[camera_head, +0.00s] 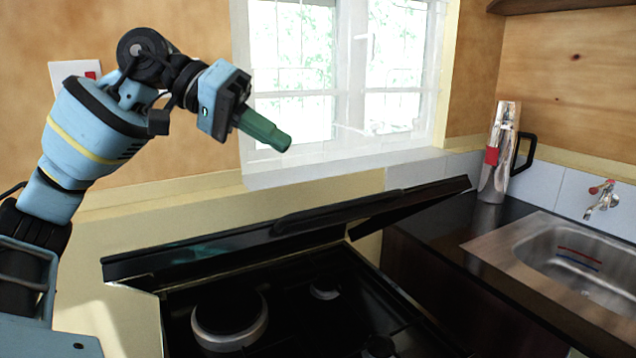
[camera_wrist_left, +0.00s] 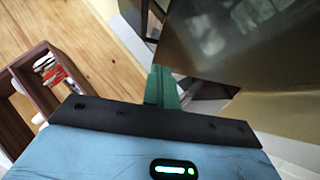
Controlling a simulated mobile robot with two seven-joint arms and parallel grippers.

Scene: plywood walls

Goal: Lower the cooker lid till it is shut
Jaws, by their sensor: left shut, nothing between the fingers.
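The cooker lid (camera_head: 225,248) is a dark, glossy panel with a raised bar along it. It stands part open, tilted over the back of the black cooker top (camera_head: 290,325), with a clear gap beneath its right end. My left gripper (camera_head: 284,142) comes in from the left, above and apart from the lid, its green fingers shut and empty, in front of the window. In the left wrist view the green fingers (camera_wrist_left: 162,88) are together beside a large dark glossy surface; I cannot tell which part of the cooker it is. My right gripper is not in view.
Burners (camera_head: 230,318) show on the cooker top. To the right are a dark counter, a steel sink (camera_head: 575,265) with a tap (camera_head: 602,200), and a shiny flask (camera_head: 500,155). A window (camera_head: 345,80) is behind. The left wrist view shows a brown shelf (camera_wrist_left: 40,75).

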